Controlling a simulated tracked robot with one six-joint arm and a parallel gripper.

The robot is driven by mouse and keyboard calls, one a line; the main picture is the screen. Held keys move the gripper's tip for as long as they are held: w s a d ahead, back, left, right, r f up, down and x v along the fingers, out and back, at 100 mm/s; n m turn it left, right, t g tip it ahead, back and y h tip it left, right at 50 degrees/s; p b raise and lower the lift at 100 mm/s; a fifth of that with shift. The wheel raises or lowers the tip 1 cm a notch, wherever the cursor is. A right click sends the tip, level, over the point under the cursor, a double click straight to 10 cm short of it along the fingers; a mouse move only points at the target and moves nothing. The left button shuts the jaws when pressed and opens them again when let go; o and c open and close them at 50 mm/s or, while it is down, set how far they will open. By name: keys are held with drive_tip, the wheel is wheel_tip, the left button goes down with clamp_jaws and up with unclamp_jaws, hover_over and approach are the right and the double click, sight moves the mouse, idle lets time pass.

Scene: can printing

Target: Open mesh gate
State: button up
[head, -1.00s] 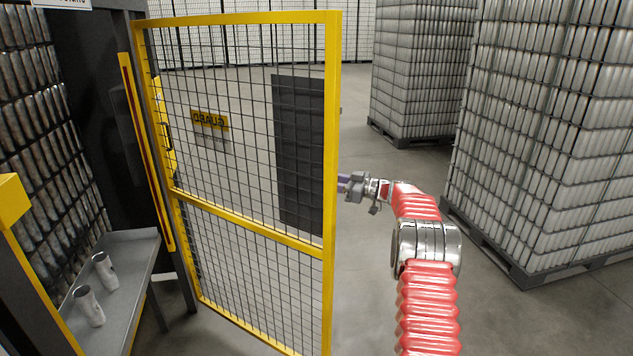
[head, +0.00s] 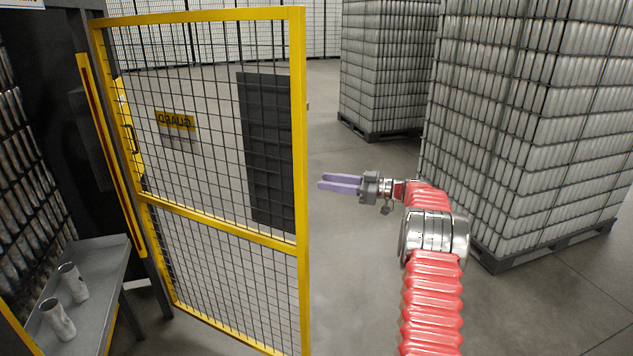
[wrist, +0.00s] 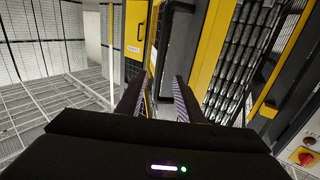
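The mesh gate (head: 298,180) has a yellow frame and dark wire mesh. It stands swung out from the dark post at its left side, its free upright on the right. A yellow sign (head: 177,121) shows with its lettering reversed. My gripper (head: 322,183), with two lilac fingers, is just right of the free upright in the head view, with a gap to it in the picture. In the wrist view the fingers (wrist: 157,90) are spread apart and I see nothing held between them.
Tall can pallets (head: 530,120) stand to the right and another stack (head: 385,65) at the back. A grey shelf (head: 95,285) with two cans (head: 58,318) is at lower left. Bare floor lies around my arm. The wrist view shows a red knob (wrist: 304,158) at right.

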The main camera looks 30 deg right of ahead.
drive_tip(key=shift+s+d, duration=0.35)
drive_tip(key=shift+d, duration=0.05)
drive_tip(key=shift+c, duration=0.2)
